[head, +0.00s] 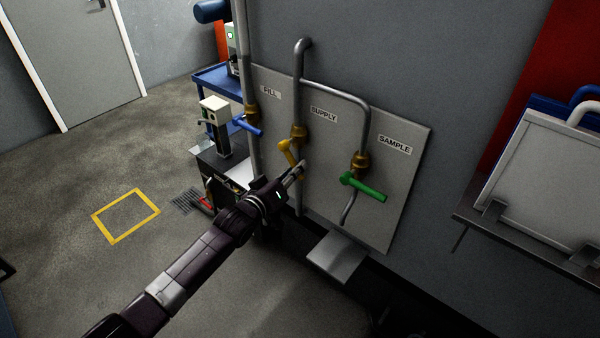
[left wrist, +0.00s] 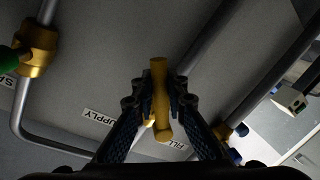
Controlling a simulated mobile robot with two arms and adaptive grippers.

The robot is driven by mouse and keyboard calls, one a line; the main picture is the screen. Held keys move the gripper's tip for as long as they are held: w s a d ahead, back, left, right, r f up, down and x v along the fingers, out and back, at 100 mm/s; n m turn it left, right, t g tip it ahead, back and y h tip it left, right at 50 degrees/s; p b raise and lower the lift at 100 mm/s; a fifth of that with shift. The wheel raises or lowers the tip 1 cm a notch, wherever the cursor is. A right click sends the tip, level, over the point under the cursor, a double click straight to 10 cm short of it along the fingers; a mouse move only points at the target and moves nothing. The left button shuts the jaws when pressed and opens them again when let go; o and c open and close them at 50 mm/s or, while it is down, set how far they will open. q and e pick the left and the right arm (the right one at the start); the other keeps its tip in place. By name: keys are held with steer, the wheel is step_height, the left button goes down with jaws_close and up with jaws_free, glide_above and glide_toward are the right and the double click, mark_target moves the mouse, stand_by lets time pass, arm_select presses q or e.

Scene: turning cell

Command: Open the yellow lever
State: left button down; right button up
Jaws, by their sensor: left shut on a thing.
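In the left wrist view the yellow lever (left wrist: 160,95) stands between the two fingers of my left gripper (left wrist: 159,98). The fingers hide part of the lever in the head view. My right gripper is in neither view.
A blue lever (head: 247,127) is on the FILL pipe at left, and a green lever (head: 364,187) on the SAMPLE valve at right. A metal shelf (head: 336,256) juts out below the panel (head: 400,215). A blue bench stands behind at left. Open floor lies at left.

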arm_select(q)
steer(key=w+a+m+b, duration=0.1)
steer(key=m, duration=0.1)
steer(key=a+f+m+t+b, duration=0.1)
steer(key=m+b, duration=0.1)
steer(key=w+a+m+b, duration=0.1)
steer(key=m+b, duration=0.1)
steer(key=m, duration=0.1)
steer(key=shift+w+a+f+t, duration=0.3)
steer(key=shift+a+f, duration=0.1)
stand_by(0.3)
steer(key=c, duration=1.9)
jaws_free()
steer(key=shift+r, duration=0.1)
steer(key=shift+c, duration=0.2)
steer(key=v, duration=1.2)
